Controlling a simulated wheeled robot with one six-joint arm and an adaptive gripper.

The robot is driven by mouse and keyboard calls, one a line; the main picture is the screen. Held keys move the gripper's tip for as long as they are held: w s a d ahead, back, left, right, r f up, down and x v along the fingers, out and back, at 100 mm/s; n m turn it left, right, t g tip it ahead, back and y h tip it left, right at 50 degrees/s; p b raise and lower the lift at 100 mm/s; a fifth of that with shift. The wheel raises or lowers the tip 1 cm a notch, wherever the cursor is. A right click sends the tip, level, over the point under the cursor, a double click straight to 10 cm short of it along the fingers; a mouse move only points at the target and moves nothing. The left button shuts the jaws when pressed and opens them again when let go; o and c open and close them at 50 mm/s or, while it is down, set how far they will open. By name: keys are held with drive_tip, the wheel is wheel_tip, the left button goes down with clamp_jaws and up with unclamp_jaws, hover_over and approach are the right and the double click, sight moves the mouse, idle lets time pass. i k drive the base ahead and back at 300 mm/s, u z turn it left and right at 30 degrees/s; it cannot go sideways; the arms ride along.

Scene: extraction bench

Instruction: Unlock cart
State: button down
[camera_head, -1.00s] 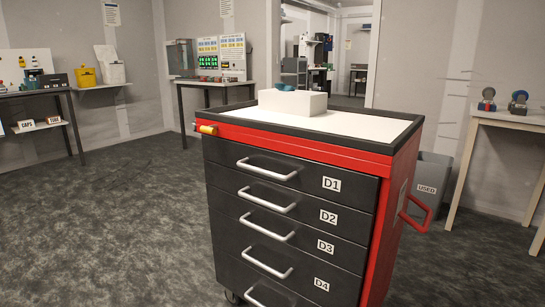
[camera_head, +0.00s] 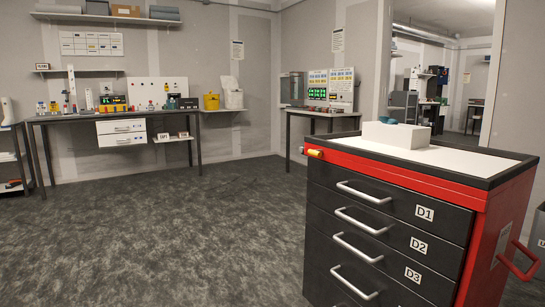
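The cart (camera_head: 400,232) stands at the right in the head view, a red cabinet with dark drawers labelled D1, D2 and D3. Its drawers look shut, and each has a pale bar handle. A small orange and yellow piece (camera_head: 314,153) sits at the front left corner of its red top rim; I cannot tell whether it is the lock. A white box (camera_head: 396,134) with something blue at its back lies on the white cart top. A red side handle (camera_head: 519,262) sticks out on the right. My gripper is not in view.
A long bench (camera_head: 118,113) with instruments and white drawers stands along the back left wall. A smaller table (camera_head: 322,113) with charts and green displays is behind the cart. The grey floor (camera_head: 170,235) at the left and middle is clear.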

sight(318, 152)
drive_tip(key=u, duration=0.35)
drive_tip(key=i, duration=1.05)
drive_tip(key=z, duration=0.55)
